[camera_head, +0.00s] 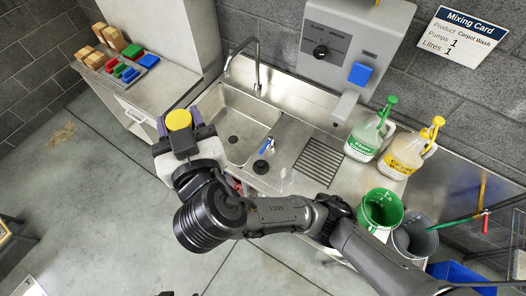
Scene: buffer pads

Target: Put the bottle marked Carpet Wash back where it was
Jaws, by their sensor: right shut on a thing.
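The bottle marked Carpet Wash (402,158), with a yellow pump top, stands upright on the steel counter to the right of a bottle with a green label (363,142), which seems to read Floor Cleaner. My right gripper (180,128) is far to the left of both bottles, over the left end of the sink unit. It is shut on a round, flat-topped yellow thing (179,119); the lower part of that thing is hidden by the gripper.
A green bucket (366,215) and a grey bucket (398,238) stand in front of the bottles. The sink (225,103) has a tall tap. A dispenser (340,50) and a Mixing Card (464,30) are on the wall. Coloured blocks lie on the left cabinet (158,86).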

